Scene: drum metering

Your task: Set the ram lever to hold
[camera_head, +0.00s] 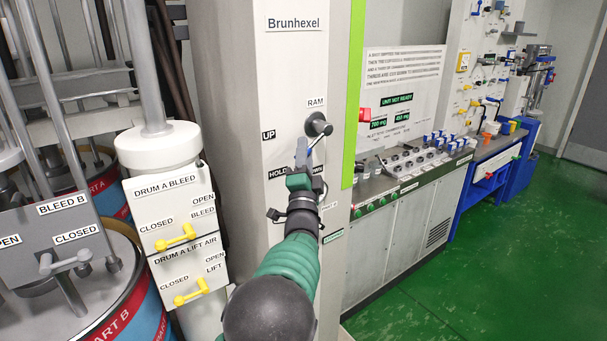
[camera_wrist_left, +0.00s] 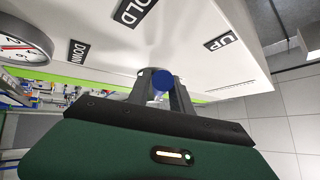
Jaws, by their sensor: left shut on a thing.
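My left gripper (camera_head: 302,152) reaches up to the pale column panel, below the RAM label (camera_head: 315,102). In the left wrist view its two grey fingers (camera_wrist_left: 161,84) are shut on the ram lever, whose round blue end (camera_wrist_left: 162,80) shows between them. The HOLD plate (camera_wrist_left: 131,11) is above and left of the lever there, the UP plate (camera_wrist_left: 222,42) to the right and the DOWN plate (camera_wrist_left: 79,52) to the left. The lever's exact angle cannot be told. My right gripper is not in view.
A dial gauge (camera_wrist_left: 18,42) is close to my gripper in the left wrist view. Yellow drum A valves (camera_head: 175,238) and grey drum B valves (camera_head: 66,262) stand left. A control bench (camera_head: 405,180) runs right. The green floor (camera_head: 480,260) there is clear.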

